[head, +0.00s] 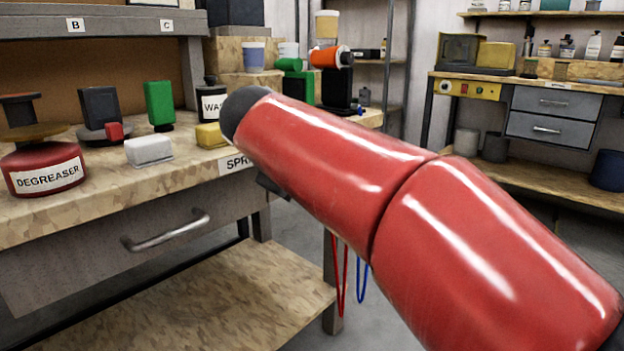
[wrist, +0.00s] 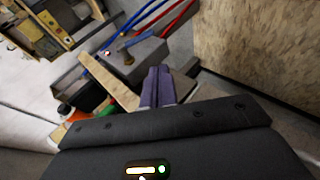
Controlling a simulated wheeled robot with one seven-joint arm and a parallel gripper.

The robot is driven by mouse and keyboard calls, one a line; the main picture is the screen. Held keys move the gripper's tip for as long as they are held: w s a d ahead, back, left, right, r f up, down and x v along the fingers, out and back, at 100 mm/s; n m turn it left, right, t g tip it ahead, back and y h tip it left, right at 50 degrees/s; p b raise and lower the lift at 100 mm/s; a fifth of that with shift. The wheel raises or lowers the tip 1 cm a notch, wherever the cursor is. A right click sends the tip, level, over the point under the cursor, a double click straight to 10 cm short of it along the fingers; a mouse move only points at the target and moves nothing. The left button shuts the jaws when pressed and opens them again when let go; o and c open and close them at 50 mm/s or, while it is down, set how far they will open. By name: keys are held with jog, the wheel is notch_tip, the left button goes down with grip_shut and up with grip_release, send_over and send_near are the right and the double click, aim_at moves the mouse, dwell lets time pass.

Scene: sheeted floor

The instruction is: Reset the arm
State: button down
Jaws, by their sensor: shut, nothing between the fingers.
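My red arm crosses the head view from the lower right to the middle, raised in front of the workbench (head: 60,215). Its dark end is near the centre-left, and my gripper's fingers cannot be made out there. In the wrist view my gripper (wrist: 158,84) shows two dark purplish fingers pressed together, with nothing between them. The wrist view is tilted, with a pale wooden strip just left of the fingers.
A drawer handle (head: 165,231) juts out in front. Red and blue cords (head: 339,275) hang below. Shelves stand at the back right.

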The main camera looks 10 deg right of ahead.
jog(key=s+d+f+m+g+y+p, duration=0.1)
jog(key=s+f+m+p, duration=0.3)
jog(key=s, duration=0.8)
jog(key=s+d+f+m+g+y+p, duration=0.1)
jog(key=s+d+f+m+y+p, duration=0.2)
jog(key=s+f, duration=0.5)
jog(key=s+m+y+p, duration=0.1)
jog(key=s, duration=0.3)
jog(key=shift+d+f+g+p, duration=0.25)
jog(key=shift+f+g+p, duration=0.1)
jog(key=shift+g, duration=0.05)
